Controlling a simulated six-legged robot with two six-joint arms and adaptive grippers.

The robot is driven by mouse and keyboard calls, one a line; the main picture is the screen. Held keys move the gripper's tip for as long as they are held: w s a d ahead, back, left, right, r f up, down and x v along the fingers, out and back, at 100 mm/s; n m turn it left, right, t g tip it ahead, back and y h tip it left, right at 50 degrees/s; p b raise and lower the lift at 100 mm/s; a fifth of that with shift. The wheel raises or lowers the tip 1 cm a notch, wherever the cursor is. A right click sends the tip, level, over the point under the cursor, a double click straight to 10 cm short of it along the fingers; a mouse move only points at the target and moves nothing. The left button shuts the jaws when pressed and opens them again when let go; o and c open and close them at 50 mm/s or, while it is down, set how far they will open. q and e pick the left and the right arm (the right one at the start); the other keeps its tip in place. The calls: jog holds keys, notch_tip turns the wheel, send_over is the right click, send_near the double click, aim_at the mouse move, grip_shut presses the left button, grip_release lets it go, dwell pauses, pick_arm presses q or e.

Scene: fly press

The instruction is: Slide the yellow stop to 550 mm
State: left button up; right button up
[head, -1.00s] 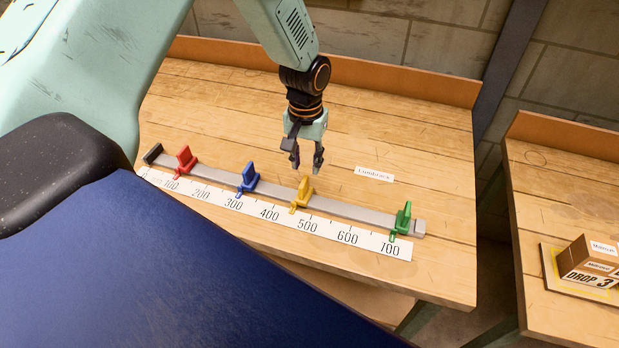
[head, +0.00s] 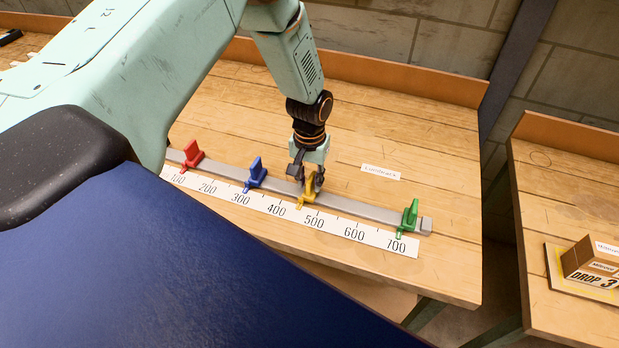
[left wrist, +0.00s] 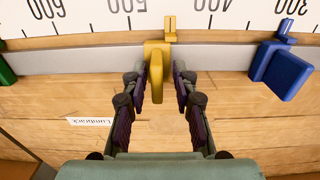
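The yellow stop (head: 308,193) sits on the grey rail (head: 350,210), its pointer between the 400 and 500 marks of the white scale (head: 335,227), near 450. It also shows in the left wrist view (left wrist: 155,70). My left gripper (head: 307,183) is lowered over the yellow stop. In the left wrist view its dark fingers (left wrist: 158,88) stand one on each side of the stop's upright plate, with what look like narrow gaps, so it appears open around it. My right gripper is in neither view.
The blue stop (head: 256,174) stands near 300 and the red stop (head: 192,152) near 100. The green stop (head: 409,215) stands near 700, by the rail's right end. The rail between yellow and green is clear. A "Lumbrack" label (head: 381,172) lies behind.

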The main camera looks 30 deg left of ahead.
pick_arm(q)
jog(key=shift+w+d, duration=0.25)
grip_shut()
jog(key=shift+a, duration=0.1)
jog(key=shift+s+a, duration=0.1)
jog(key=shift+d, duration=0.2)
jog(key=d, duration=0.3)
jog(key=w+d+b, duration=0.1)
jog(key=d, duration=0.2)
jog(key=w+d, duration=0.1)
jog(key=d, duration=0.2)
jog(key=shift+w+d+b, duration=0.25)
jog(key=shift+d+b, duration=0.05)
jog(key=shift+a, duration=0.1)
